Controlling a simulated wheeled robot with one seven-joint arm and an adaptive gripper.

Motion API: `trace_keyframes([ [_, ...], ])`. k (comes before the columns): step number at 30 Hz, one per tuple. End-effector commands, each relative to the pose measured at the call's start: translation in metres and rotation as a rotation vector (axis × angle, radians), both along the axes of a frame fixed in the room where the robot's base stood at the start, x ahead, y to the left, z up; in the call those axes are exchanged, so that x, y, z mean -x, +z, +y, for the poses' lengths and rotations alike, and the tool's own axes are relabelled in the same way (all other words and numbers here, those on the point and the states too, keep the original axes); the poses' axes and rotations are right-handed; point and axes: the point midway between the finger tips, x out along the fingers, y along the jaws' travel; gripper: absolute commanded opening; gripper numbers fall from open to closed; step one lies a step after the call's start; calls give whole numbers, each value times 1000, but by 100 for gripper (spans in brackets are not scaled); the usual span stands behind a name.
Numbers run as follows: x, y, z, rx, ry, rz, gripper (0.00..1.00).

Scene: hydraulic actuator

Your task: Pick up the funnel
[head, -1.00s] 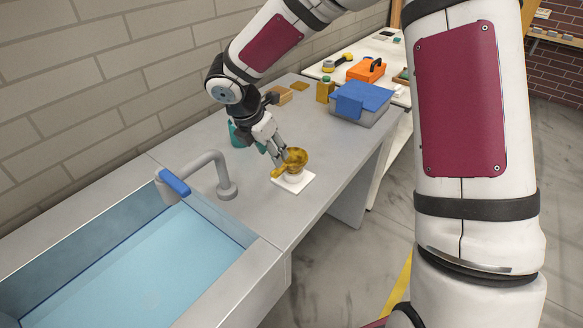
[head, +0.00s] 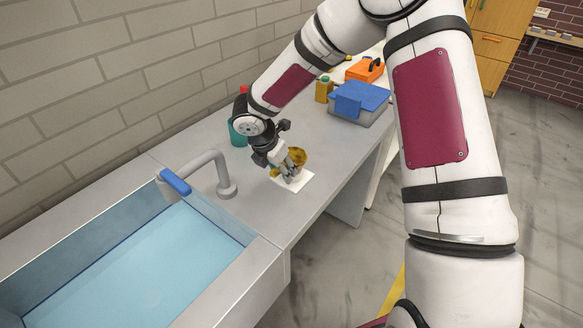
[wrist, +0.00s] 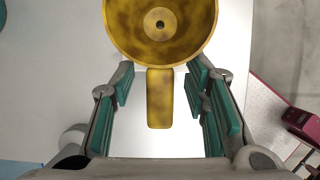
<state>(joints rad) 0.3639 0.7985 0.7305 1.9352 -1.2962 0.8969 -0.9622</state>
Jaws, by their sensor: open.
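The yellow-brown funnel (head: 297,155) stands on a white square base (head: 304,183) on the grey counter. My gripper (head: 291,172) is at the funnel and hides part of it in the head view. In the wrist view the funnel (wrist: 160,28) shows its round bowl and centre hole at the top, and its flat handle (wrist: 159,98) points down between my fingers. My gripper (wrist: 164,85) is open there, with teal pads on both sides of the handle and a visible gap to each.
A sink (head: 120,270) with a tap (head: 215,172) lies to the left. A teal container (head: 237,135) stands behind my gripper. A blue-lidded box (head: 360,102), a yellow can (head: 324,90) and an orange box (head: 366,69) are farther back. The counter's right edge is close by.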

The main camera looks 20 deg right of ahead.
Motion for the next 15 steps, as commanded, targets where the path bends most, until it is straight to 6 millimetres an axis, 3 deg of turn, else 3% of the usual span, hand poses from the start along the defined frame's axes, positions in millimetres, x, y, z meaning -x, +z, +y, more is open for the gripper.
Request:
trace_keyframes([
  [3,0,0,0,0,0,0,39],
  [8,0,0,0,0,0,0,3],
  [9,0,0,0,0,0,0,0],
  [15,0,1,0,0,0,0,0],
])
